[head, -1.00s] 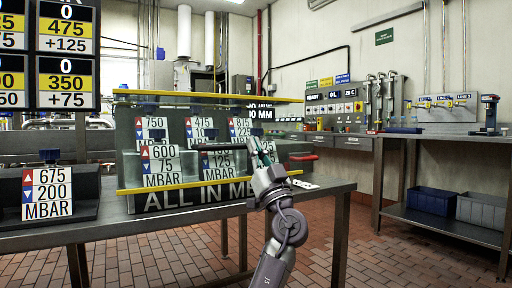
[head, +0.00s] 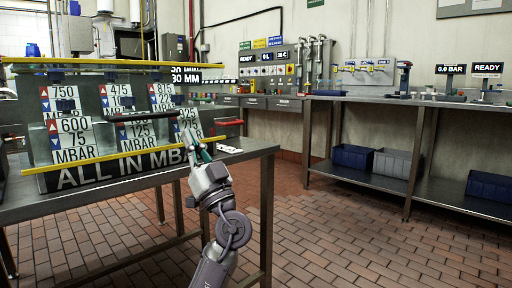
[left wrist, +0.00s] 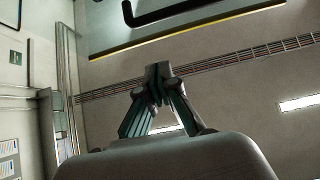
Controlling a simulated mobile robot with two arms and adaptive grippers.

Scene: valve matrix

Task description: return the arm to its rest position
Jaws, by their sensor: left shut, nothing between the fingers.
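My left gripper (head: 194,148) is raised at the right end of the valve rack in the head view, with its fingers pointing up. Its fingers are shut and hold nothing. In the left wrist view the shut fingers (left wrist: 157,90) point up at the ceiling, with nothing between them. The arm stands in front of the steel table's (head: 262,148) right corner and hides part of it. My right gripper is not in view.
A second bench (head: 400,100) with blue and grey bins (head: 353,157) runs along the back wall. The brick floor (head: 330,230) between them is clear.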

